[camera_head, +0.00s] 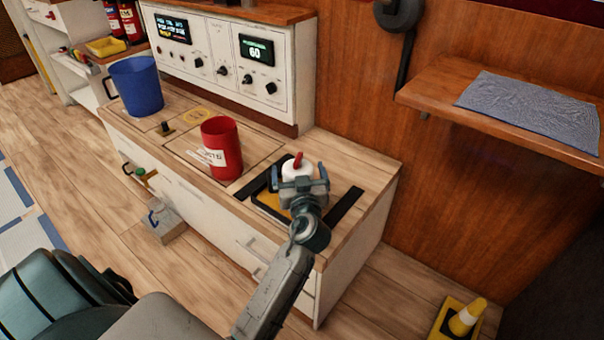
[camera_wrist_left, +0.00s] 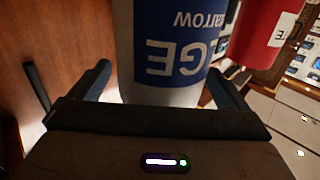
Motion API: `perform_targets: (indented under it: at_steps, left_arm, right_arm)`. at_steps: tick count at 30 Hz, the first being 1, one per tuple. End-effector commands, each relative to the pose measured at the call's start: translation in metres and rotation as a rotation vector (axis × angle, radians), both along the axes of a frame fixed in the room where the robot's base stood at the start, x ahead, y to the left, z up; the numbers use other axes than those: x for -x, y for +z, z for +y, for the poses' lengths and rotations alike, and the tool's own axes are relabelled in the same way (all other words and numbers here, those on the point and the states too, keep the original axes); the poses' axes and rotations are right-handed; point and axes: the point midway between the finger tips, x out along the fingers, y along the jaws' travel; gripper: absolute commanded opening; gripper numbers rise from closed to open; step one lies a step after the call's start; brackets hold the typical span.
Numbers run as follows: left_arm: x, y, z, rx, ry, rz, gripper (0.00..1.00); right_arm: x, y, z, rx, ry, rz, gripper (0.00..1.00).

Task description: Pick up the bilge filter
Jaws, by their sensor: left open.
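The bilge filter (camera_head: 291,170) is a white cylinder with a red piece on top, standing on the right end of the counter over a black-edged yellow patch. My left gripper (camera_head: 304,184) is at its near side and hides much of its body. In the left wrist view the filter (camera_wrist_left: 172,45) shows a blue label with upside-down white letters. The open left fingers (camera_wrist_left: 160,85) stand one on each side of it; whether they touch it I cannot tell. My right gripper is not in view.
A red labelled canister (camera_head: 222,150) stands left of the filter, and a blue bucket (camera_head: 136,86) farther left. A white control panel (camera_head: 215,60) backs the counter (camera_head: 350,165). A wooden shelf (camera_head: 440,90) with a grey cloth (camera_head: 530,108) juts out at right.

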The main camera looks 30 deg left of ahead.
Motion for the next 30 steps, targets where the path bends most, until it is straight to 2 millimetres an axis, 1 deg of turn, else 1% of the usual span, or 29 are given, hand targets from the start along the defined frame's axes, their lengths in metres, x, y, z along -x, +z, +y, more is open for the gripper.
perform_targets:
  at_steps: [8,11,12,14,18,20,21,30]
  left_arm:
    - [0.003,-0.0003,0.0006,0.001,0.004,0.0,0.97]
    - [0.0029,-0.0002,0.0006,0.001,0.004,0.0,0.79]
    - [0.0029,-0.0003,0.0006,0.001,0.004,0.0,0.72]
    - [0.0029,-0.0003,0.0006,0.001,0.004,0.0,0.6]
    - [0.0028,-0.0004,0.0006,0.001,0.004,0.001,0.32]
    - [0.0028,-0.0004,0.0006,0.001,0.004,0.001,0.2]
    - [0.0027,0.0008,0.0007,0.0,0.004,-0.001,0.16]
    - [0.0015,0.003,0.0005,0.0,0.003,-0.001,0.16]
  right_arm:
    - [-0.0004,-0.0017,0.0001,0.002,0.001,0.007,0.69]
    - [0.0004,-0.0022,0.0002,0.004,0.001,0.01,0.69]
    - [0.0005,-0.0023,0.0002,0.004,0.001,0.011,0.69]
    - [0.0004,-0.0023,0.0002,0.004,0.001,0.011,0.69]
    - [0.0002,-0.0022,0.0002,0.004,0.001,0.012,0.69]
    - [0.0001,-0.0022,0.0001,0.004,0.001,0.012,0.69]
    - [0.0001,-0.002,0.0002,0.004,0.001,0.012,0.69]
    - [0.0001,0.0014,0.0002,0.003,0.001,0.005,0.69]
